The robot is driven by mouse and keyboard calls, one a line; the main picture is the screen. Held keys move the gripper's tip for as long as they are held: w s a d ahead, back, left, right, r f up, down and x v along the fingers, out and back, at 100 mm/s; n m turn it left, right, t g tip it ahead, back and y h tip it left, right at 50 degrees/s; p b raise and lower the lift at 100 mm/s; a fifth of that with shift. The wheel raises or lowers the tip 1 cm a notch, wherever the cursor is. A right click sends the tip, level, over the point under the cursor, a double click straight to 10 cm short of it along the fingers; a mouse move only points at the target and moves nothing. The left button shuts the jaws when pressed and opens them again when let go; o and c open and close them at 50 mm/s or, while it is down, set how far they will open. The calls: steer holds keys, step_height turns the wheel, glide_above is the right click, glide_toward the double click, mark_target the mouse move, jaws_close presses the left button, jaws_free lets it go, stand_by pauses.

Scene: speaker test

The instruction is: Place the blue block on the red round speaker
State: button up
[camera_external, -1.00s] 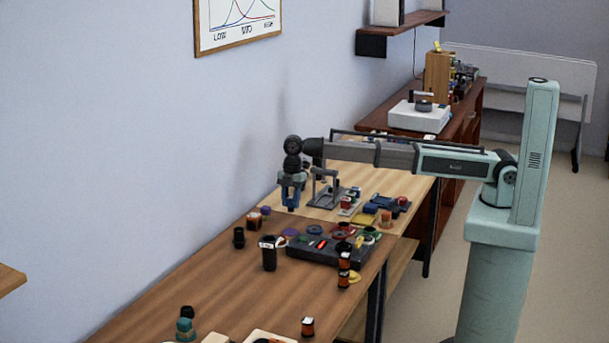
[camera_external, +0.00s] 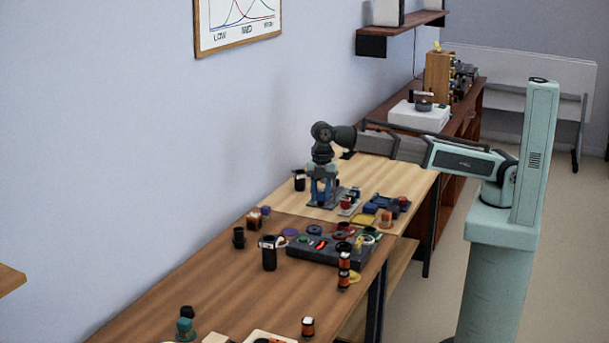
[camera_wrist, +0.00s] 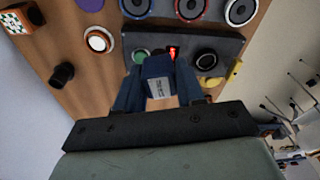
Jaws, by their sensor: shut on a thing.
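My gripper (camera_external: 321,196) is shut on the blue block and holds it over the light wooden tabletop, in front of a grey stand. In the wrist view the blue block (camera_wrist: 156,66), with a pale label, sits between my gripper's fingers (camera_wrist: 157,85). The red round speaker (camera_wrist: 191,9) shows at the top edge of the wrist view as a dark cone with a red rim, partly cut off. In the external view it appears as a red disc (camera_external: 343,229) behind the dark control box, to the lower right of my gripper. The block is apart from it.
The dark control box (camera_external: 327,251) has a glowing red light. A purple disc (camera_external: 289,232) and a blue one (camera_external: 315,230) lie left of the red one. Black cups (camera_external: 269,254) and stacked orange-black cylinders (camera_external: 344,270) stand nearby.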

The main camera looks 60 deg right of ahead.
steer(key=s+d, duration=0.3)
steer(key=s, duration=0.2)
steer(key=n, duration=0.2)
glide_above(340, 234)
steer(key=shift+w+d+f, duration=0.1)
steer(key=shift+d+f, duration=0.05)
steer(key=shift+f, duration=2.55)
steer(key=shift+w+d+f, duration=0.1)
steer(key=shift+f, duration=2.55)
steer(key=shift+s+f, duration=0.1)
steer(key=shift+f, duration=0.05)
steer(key=o, duration=1)
steer(key=shift+o, duration=0.2)
step_height(340, 234, up, 12)
steer(key=d, duration=0.1)
steer(key=shift+w+d, duration=0.2)
steer(key=shift+w, duration=0.15)
